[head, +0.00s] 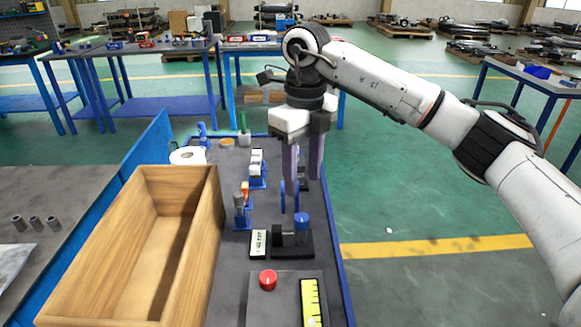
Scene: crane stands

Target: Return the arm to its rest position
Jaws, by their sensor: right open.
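My right gripper (301,178) hangs over the right side of the near workbench in the head view, fingers pointing down. Its two fingers are apart with nothing seen between them. Behind and below it are small blue stands, one with a white top (257,168) and one with an orange and grey top (242,208). In front of it is a black block with a blue knob (302,222). The gripper partly hides another blue stand (304,180). My right arm comes in from the right. My left gripper is not in view.
An open wooden box (212,225) stands on the bench's left. A red button (268,280) and a yellow scale (311,302) are at the front. A white roll (187,155) lies at the back. The green floor right of the bench is clear.

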